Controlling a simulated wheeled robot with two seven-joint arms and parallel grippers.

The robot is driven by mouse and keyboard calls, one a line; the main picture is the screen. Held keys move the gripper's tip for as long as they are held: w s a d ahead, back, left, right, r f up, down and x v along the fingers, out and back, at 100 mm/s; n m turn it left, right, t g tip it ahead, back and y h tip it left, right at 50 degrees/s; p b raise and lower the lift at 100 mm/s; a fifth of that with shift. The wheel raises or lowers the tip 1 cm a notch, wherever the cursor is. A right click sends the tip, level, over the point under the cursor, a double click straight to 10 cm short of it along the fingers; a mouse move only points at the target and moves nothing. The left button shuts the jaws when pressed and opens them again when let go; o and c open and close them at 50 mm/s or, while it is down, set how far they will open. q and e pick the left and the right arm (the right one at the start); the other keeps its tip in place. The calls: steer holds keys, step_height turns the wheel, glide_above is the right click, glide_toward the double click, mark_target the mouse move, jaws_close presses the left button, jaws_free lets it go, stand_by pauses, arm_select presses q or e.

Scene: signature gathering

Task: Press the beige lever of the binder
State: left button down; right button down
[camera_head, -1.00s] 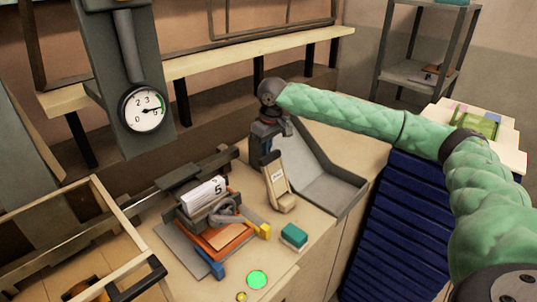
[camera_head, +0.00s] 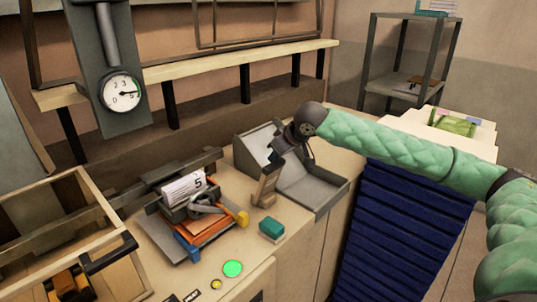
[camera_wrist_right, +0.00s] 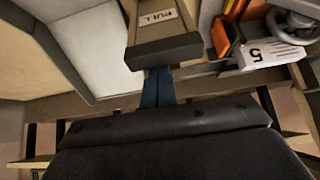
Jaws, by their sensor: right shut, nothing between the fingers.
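The beige lever (camera_head: 266,188) stands on the counter to the right of the binder (camera_head: 196,217), tilted with its top to the right. In the wrist view the lever (camera_wrist_right: 163,38) shows a PULL label and a dark end. My right gripper (camera_head: 276,158) is shut and empty at the lever's upper end, with the wrist above and behind it. In the wrist view its bluish fingertips (camera_wrist_right: 158,86) are up against the dark end; I cannot tell whether they press on it. My left gripper is not in view.
A grey tray (camera_head: 312,190) lies right behind the lever. A teal block (camera_head: 271,230) and a green button (camera_head: 232,269) are on the counter in front. A sheet marked 5 (camera_head: 185,189) sits on the binder. A wooden frame (camera_head: 85,180) stands at left, a dial (camera_head: 121,92) above.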

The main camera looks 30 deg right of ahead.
mark_target(279, 165)
steer(key=shift+s+d+f, duration=0.15)
steer(key=shift+s+f, duration=0.1)
steer(key=shift+s, duration=0.15)
steer(key=shift+s+d+f, duration=0.2)
steer(key=shift+s, duration=0.45)
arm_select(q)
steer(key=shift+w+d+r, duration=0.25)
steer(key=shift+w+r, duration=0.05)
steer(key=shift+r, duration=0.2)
arm_select(e)
steer(key=shift+f, duration=0.1)
arm_select(q)
steer(key=shift+b, duration=0.3)
arm_select(e)
steer(key=shift+s+f, duration=0.1)
steer(key=shift+s, duration=0.05)
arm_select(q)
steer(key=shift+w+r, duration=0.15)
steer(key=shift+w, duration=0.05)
arm_select(e)
steer(key=shift+f, duration=0.2)
steer(key=shift+r, duration=0.1)
